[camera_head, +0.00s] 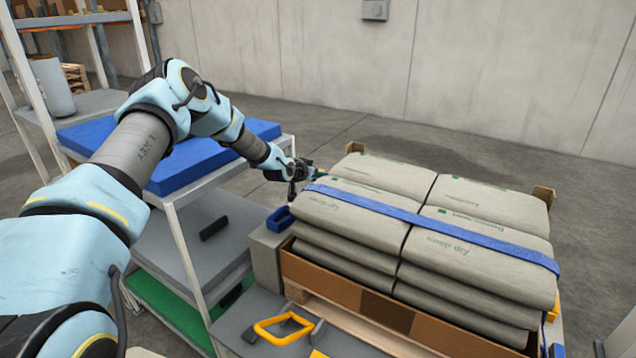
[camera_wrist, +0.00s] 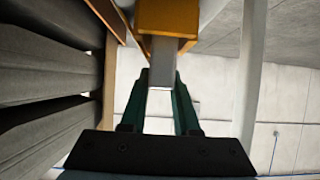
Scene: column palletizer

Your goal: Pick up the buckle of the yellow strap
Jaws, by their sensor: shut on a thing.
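In the wrist view, a yellow-orange buckle (camera_wrist: 167,22) with a pale metal part (camera_wrist: 160,103) below it lies at the tips of my gripper (camera_wrist: 162,82). The two green fingers are shut on it, one on each side of the metal part. In the head view, my gripper (camera_head: 306,173) is at the far left corner of the stacked bags, and the buckle there is too small to make out clearly. No yellow strap band shows clearly in either view.
Grey bags (camera_head: 380,177) are stacked in a cardboard tray (camera_head: 345,300), with a blue strap (camera_head: 440,224) across them. A yellow handle (camera_head: 284,328) lies in front. A shelf cart (camera_head: 190,215) stands left.

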